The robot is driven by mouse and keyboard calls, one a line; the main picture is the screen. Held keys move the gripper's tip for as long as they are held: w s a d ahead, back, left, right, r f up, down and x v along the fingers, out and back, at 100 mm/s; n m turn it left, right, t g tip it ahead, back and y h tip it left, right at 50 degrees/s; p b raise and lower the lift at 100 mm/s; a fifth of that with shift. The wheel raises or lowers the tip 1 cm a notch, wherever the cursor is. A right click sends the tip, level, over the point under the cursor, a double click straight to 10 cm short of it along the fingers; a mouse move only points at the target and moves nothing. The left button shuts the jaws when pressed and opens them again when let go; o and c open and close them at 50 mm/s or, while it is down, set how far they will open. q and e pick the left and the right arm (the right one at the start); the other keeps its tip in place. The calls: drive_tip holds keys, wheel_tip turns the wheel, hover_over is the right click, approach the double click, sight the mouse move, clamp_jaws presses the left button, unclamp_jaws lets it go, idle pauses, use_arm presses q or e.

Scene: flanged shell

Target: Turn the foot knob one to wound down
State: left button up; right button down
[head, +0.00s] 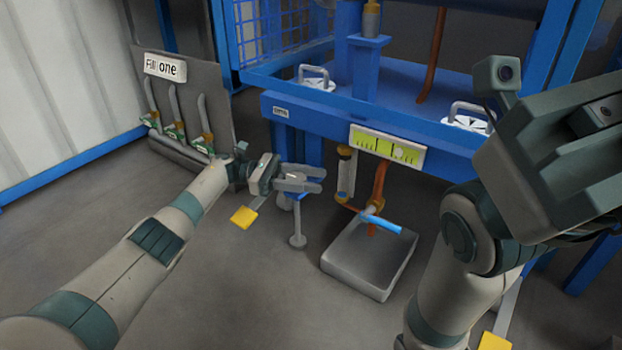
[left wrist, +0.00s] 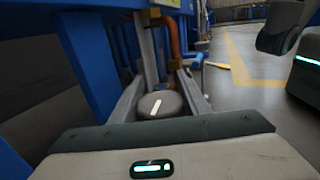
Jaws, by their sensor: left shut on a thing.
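The foot knob (left wrist: 160,105) is a round grey disc with a white bar mark on its top. In the left wrist view it sits between the two fingers of my left gripper (head: 318,180), which is shut on it. The bar mark is slightly tilted from the line of the fingers. In the head view the gripper is low beside the front left leg of the blue frame, and the fingers hide most of the knob. Below it a thin stem ends in a round foot (head: 298,241) on the floor.
A grey block (head: 365,262) stands on the floor right of the foot, below a blue-handled valve (head: 382,222). A yellow pad (head: 243,217) sits left of the foot. A board marked "Fill one" (head: 166,67) stands at the left. The front floor is clear.

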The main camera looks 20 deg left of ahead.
use_arm(q)
drive_tip(key=shift+s+d+f+g, duration=0.1)
drive_tip(key=shift+g, duration=0.2)
drive_tip(key=o, duration=1)
drive_tip(key=shift+o, duration=0.2)
